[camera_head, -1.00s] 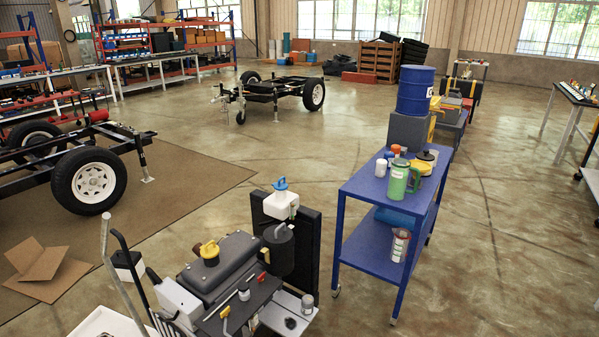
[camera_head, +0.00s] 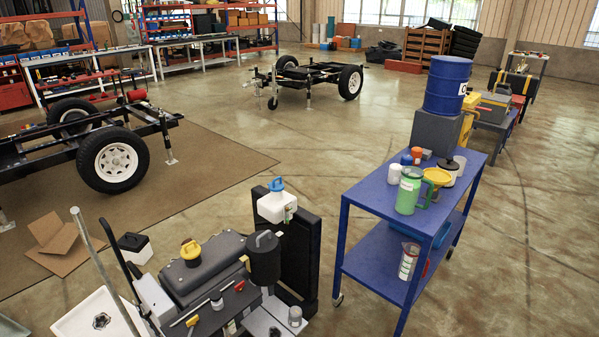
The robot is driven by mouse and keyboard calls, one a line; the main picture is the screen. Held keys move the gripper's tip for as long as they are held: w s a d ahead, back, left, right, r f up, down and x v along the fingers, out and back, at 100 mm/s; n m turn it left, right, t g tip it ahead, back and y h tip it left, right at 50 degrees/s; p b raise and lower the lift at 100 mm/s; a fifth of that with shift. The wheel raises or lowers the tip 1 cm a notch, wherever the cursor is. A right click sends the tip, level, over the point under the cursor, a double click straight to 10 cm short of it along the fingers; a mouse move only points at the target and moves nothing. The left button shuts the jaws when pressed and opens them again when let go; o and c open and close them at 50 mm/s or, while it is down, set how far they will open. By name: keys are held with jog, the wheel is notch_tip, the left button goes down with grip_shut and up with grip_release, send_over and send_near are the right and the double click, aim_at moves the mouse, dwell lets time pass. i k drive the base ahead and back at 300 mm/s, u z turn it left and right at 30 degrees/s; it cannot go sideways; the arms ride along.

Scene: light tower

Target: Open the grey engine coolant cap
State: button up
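The engine unit (camera_head: 212,268) stands at the lower middle of the head view. A black cylinder (camera_head: 265,262) on its right side has a grey piece (camera_head: 264,239) on top, which may be the grey coolant cap; I cannot tell for certain. A small grey round part (camera_head: 295,315) sits lower right on the unit. A yellow cap (camera_head: 190,250) is on top of the dark grey block. A white tank with a blue cap (camera_head: 276,185) stands behind the cylinder, against a black upright panel (camera_head: 301,245). My gripper is not in view.
A blue cart (camera_head: 365,190) with a green jug (camera_head: 409,190), a yellow funnel (camera_head: 436,177) and bottles stands close right of the engine. A blue drum (camera_head: 447,85) is behind it. An open box (camera_head: 58,243) lies on the mat.

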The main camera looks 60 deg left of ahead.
aim_at(275, 186)
jog(key=u, duration=0.15)
jog(key=i, duration=0.3)
jog(key=z, duration=0.9)
jog(key=k, duration=0.1)
jog(key=u, duration=2.35)
jog(key=k, duration=0.25)
jog(key=u, duration=2.55)
jog(key=k, duration=0.25)
jog(key=z, duration=0.1)
